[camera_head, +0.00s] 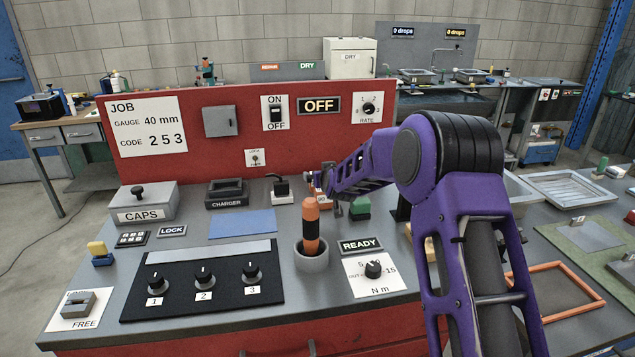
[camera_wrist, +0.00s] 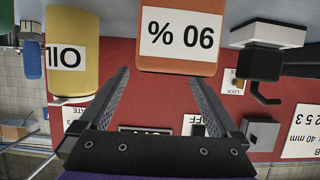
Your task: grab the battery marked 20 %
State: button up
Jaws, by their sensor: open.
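An orange block with a white label (camera_wrist: 178,28), the look of a battery, is upside down in the wrist view; its label reads 90 %. It stands just beyond and between the fingertips of my open, empty gripper (camera_wrist: 160,78). In the head view, a little of an orange block (camera_head: 316,192) shows beside my gripper (camera_head: 328,194), mostly hidden by my arm. A green block (camera_head: 360,207) shows in part just right of there; I cannot see a label on it. No label reading 20 % is visible in either view.
A yellow can marked OIL (camera_wrist: 72,50) stands close beside one finger. An orange-handled tool (camera_head: 311,225) stands in a cup in front. The red panel (camera_head: 210,165) rises behind.

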jog(key=shift+s+a+f+x, duration=0.1)
jog(key=shift+x, duration=0.65)
jog(key=shift+s+a+f+x, duration=0.1)
jog(key=shift+f+x, duration=0.05)
jog(key=shift+x, duration=0.6)
jog(key=shift+a+f+x, duration=0.1)
jog(key=shift+x, duration=0.65)
jog(key=shift+d, duration=0.1)
jog(key=shift+c, duration=0.3)
jog(key=shift+r, duration=0.1)
grip_shut()
